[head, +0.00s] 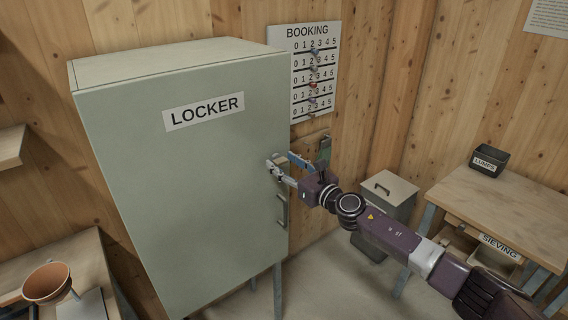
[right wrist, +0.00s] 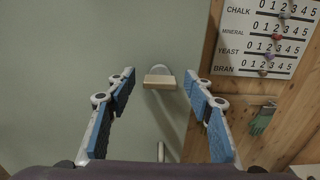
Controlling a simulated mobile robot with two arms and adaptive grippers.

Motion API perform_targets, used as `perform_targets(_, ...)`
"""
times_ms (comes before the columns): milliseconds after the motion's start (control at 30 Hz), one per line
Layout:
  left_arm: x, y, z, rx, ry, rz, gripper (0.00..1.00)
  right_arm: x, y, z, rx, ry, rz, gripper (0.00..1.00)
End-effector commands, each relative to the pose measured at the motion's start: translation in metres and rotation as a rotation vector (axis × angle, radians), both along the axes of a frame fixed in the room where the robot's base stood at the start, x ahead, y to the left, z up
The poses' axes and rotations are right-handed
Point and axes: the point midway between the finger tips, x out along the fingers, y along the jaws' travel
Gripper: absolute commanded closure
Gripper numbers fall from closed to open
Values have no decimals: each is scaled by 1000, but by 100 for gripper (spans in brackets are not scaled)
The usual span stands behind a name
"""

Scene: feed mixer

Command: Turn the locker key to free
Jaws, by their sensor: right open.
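The locker (head: 190,170) is a pale green cabinet with a closed door and a LOCKER label, at the left of the head view. The key (right wrist: 159,82), a small tan bar in front of a round metal piece, sits on the door in the right wrist view. The bar lies level. In the head view the fingers largely hide it. My right gripper (head: 280,167) is open at the door's right edge. In the right wrist view its fingers stand left and right of the key, apart from it. My left gripper is not in view.
A door handle (head: 282,210) is below the key. A BOOKING board (head: 302,70) with sliding beads hangs on the wall at right, with a green item (head: 325,149) below it. A grey bin (head: 388,195) and a wooden table (head: 500,205) stand further right.

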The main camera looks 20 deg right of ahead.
Motion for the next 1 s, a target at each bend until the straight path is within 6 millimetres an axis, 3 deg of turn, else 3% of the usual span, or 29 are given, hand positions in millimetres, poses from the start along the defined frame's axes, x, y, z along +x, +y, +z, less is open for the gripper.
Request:
perform_targets(167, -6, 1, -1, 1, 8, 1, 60, 0, 0, 0, 0, 0, 0, 53)
perform_targets(533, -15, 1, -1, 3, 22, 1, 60, 0, 0, 0, 1, 0, -1, 94)
perform_targets(1000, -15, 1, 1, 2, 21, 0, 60, 0, 0, 0, 115, 42, -1, 94)
